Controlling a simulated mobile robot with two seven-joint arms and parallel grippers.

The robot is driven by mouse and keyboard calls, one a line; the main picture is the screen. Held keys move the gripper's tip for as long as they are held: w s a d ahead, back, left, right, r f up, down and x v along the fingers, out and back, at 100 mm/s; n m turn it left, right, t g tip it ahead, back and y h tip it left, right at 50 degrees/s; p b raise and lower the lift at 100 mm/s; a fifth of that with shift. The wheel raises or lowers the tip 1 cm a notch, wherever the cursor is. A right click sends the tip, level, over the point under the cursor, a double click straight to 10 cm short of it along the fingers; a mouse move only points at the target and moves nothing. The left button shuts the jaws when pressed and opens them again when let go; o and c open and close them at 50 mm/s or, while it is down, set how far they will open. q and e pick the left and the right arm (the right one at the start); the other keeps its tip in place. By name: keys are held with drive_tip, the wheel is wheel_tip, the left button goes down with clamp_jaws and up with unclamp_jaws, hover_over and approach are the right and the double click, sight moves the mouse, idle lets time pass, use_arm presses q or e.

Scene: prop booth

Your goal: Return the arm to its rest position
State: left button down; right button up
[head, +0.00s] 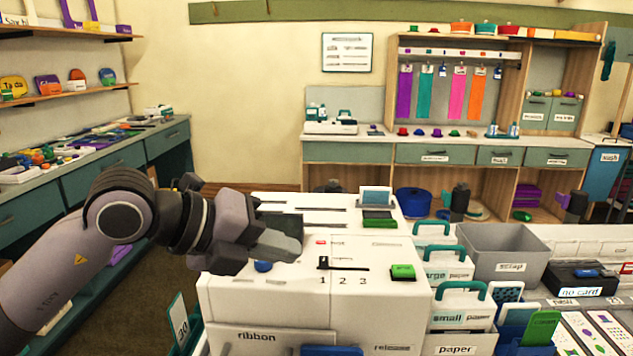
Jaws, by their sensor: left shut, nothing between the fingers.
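My left arm comes in from the left. My left gripper (277,243) is shut and empty over the left part of a white machine (300,296). The machine has a slider with the marks 1, 2 and 3, a green button (402,272) and a blue knob (263,266) close by the gripper. I cannot tell whether the gripper touches the machine's top. My right gripper does not show.
Paper holders (459,305) with green handles and a grey scrap bin (503,252) stand to the right. A black box (574,276) labelled "no card" is farther right. A counter (112,154) runs along the left wall. Floor shows between it and the machine.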

use_arm(q)
drive_tip(key=s+d+r+g+h, duration=0.2)
drive_tip(key=s+d+r+h, duration=0.3)
drive_tip(key=h, duration=0.3)
drive_tip(key=s+a+r+n+t+h, duration=0.2)
drive_tip(key=a+r+n+t+h, duration=0.15)
drive_tip(key=n+t, duration=0.25)
drive_tip(key=w+a+f+n+t+y, duration=0.4)
drive_tip(key=a+n+t+y, duration=0.6)
drive_tip(key=n+t, duration=0.4)
drive_tip(key=a+f+n+g+y, duration=0.35)
drive_tip(key=f+n+y, duration=0.25)
drive_tip(key=f, duration=0.3)
drive_tip(key=a+f+n+g+y, duration=0.3)
drive_tip(key=a+f+n+y, duration=0.25)
drive_tip(key=f+y, duration=0.2)
drive_tip(key=s+f+n+g+h, duration=0.1)
drive_tip(key=s+f+g+h, duration=0.1)
drive_tip(key=s+f+g, duration=1.6)
drive_tip(key=w+d+f+t+h+p, duration=0.1)
drive_tip(key=w+d+f+t+h, duration=0.1)
drive_tip(key=f+t, duration=0.8)
drive_tip(key=shift+d+f+t, duration=0.25)
drive_tip(key=shift+d+t, duration=0.2)
drive_tip(key=shift+d, duration=0.1)
